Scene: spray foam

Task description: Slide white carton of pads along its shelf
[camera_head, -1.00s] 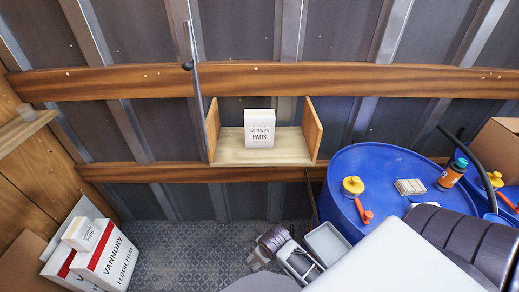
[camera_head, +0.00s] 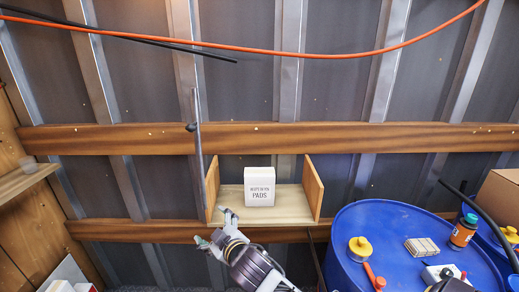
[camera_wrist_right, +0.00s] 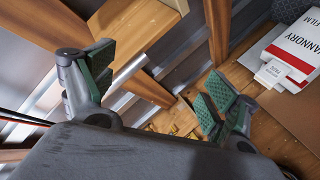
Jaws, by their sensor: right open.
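I cannot pick out the shelf carton in that view. My left gripper is not in view.
The shelf has upright panels at its left (camera_head: 212,187) and right (camera_head: 313,187) ends. A blue drum (camera_head: 390,225) with bottles and small items on top stands to the right. A metal rod (camera_head: 198,150) rises by the left panel. An orange hose (camera_head: 300,52) crosses overhead.

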